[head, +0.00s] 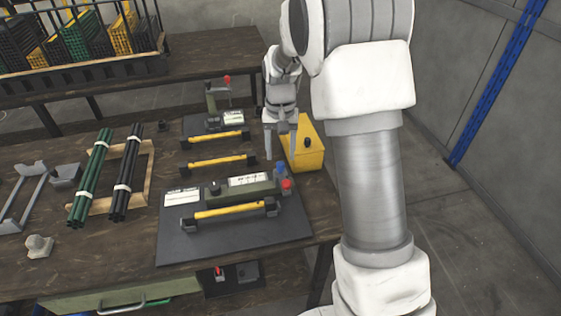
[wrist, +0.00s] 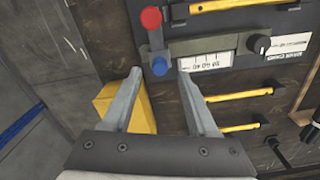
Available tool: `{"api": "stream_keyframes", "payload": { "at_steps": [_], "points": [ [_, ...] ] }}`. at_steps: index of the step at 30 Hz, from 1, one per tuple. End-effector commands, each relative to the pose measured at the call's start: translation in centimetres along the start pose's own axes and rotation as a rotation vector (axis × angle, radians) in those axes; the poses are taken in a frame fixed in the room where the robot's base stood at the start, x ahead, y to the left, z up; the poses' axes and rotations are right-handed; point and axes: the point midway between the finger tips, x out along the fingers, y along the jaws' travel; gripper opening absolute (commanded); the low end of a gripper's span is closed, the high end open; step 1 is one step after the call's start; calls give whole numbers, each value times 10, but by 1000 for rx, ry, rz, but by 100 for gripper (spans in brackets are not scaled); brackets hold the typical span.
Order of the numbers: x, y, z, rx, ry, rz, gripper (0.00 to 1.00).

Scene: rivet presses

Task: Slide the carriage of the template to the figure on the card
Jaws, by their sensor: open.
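The template is a green bar (head: 240,189) with a white scale (head: 250,179), on a dark mat. It also shows in the wrist view (wrist: 222,45), where the scale (wrist: 205,62) has marks too small to read surely. A black knob (wrist: 262,44) sits at one end. A blue knob (wrist: 160,66) and a red knob (wrist: 150,18) stand at the other, on grey parts; I cannot tell which part is the carriage. The white card (head: 182,197) lies beyond the black knob; its figure is unreadable.
A yellow box (head: 303,152) with a black knob stands right beside my gripper. A yellow handle bar (head: 228,210) lies in front of the template; others are behind it. Another device with a red knob (head: 227,79) stands farther back. Tube bundles (head: 91,178) lie to the left.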

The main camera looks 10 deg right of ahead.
Motion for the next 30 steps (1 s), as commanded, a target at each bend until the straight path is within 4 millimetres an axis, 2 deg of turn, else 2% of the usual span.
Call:
{"api": "stream_keyframes", "payload": {
  "at_steps": [1, 6, 17, 20, 27, 30],
  "points": [
    [10, 0, 0, 0, -1, 0, 59],
    [27, 0, 0, 0, 0, 0, 59],
    [32, 0, 0, 0, 1, 0, 59],
    [32, 0, 0, 0, 1, 0, 44],
    [32, 0, 0, 0, 1, 0, 1],
    [32, 0, 0, 0, 1, 0, 0]
  ]
}}
